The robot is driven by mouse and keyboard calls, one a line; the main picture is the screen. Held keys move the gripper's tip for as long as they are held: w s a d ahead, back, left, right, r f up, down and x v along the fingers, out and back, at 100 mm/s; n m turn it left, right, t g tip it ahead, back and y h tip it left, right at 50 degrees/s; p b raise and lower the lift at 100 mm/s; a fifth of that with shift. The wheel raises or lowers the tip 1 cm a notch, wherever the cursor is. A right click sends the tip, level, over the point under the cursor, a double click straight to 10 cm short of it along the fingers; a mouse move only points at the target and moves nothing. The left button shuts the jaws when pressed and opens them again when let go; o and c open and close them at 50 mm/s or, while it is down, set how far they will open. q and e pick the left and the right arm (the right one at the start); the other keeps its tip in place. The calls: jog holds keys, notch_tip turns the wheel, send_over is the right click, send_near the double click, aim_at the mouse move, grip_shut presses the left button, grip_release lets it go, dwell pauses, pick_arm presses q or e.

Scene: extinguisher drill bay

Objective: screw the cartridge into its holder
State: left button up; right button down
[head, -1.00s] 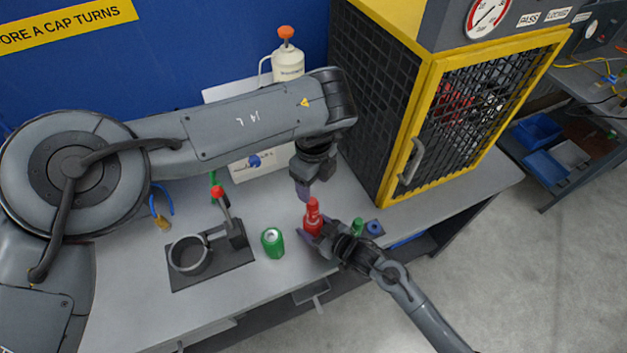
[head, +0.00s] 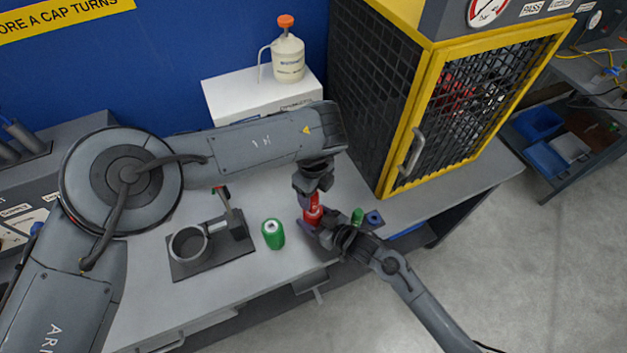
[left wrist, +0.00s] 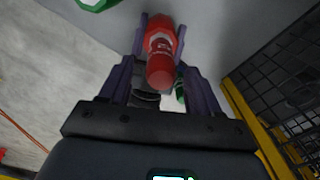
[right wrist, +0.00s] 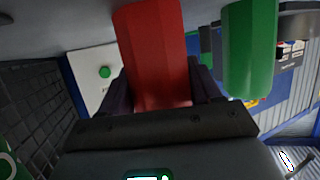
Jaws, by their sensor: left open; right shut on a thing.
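A red cartridge (head: 314,200) stands upright, its lower end in a wider, faceted red holder (head: 313,218) at the bench's front. How deep it sits I cannot tell. My right gripper (head: 316,232) is shut on the red holder, which fills the right wrist view (right wrist: 155,55) between its fingers. My left gripper (head: 309,197) comes down from above, open, with its purple fingers around the cartridge's top. In the left wrist view the cartridge's round end (left wrist: 160,72) shows between the spread fingers, with the holder behind it (left wrist: 160,25).
A green holder-like can (head: 273,234) stands left of the red one. A small green piece (head: 357,217) and a blue ring (head: 374,218) are to the right. The yellow-framed mesh cage (head: 432,120) rises at the right.

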pick_arm(q)
jog(key=shift+f, duration=1.9)
jog(key=shift+c, duration=0.2)
grip_shut()
jog(key=m, duration=0.8)
jog(key=shift+a, duration=0.1)
jog(key=shift+o, duration=0.2)
grip_release()
jog(key=shift+r, duration=0.1)
notch_tip(320, 180, up, 12)
jog(key=shift+f, duration=0.15)
